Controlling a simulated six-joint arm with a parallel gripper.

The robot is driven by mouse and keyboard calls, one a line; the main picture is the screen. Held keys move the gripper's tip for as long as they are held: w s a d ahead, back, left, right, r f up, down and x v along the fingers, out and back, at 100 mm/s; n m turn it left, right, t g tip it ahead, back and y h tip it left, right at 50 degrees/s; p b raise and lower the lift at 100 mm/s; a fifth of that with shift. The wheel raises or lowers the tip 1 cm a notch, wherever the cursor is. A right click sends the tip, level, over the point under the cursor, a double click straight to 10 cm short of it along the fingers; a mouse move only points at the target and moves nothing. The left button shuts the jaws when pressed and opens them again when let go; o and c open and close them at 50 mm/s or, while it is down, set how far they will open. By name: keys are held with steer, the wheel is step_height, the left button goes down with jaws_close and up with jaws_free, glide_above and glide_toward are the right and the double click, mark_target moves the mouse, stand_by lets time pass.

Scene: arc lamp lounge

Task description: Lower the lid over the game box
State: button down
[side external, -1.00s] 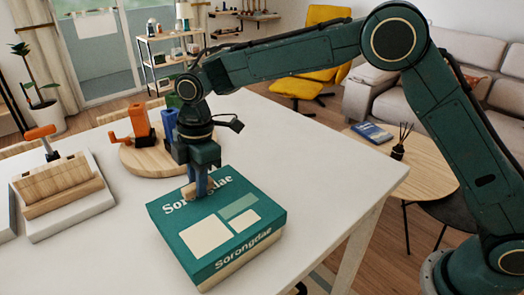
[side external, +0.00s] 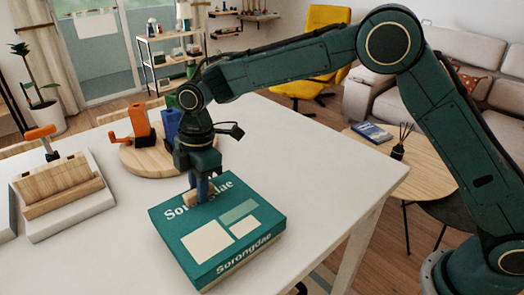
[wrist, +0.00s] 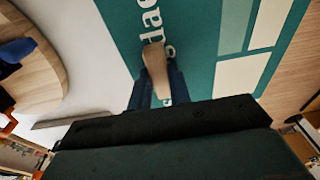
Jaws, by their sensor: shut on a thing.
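The lid (side external: 236,215) is a flat teal square with pale panels and the word Sorongdae. It sits over the game box (side external: 250,259), of which only a thin beige strip shows below the lid's front side. My gripper (side external: 199,194) points down at the lid's far left part and is shut on its wooden grip. In the wrist view the wooden grip (wrist: 155,68) stands between my fingers (wrist: 158,90), above the teal lid (wrist: 196,38). The inside of the box is hidden, and I cannot tell whether the lid is fully seated.
A round wooden board (side external: 136,162) with an orange thing (side external: 141,122) and a blue thing (side external: 171,122) stands behind my gripper. A wooden block on a pale base (side external: 78,212) stands at the left. The white table (side external: 325,185) is clear right of the box.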

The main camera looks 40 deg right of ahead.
steer(key=shift+f, duration=0.65)
steer(key=c, duration=1.2)
jaws_free()
step_height(320, 180, up, 14)
steer(key=d, duration=0.1)
steer(key=shift+d, duration=0.35)
steer(key=shift+f, duration=0.1)
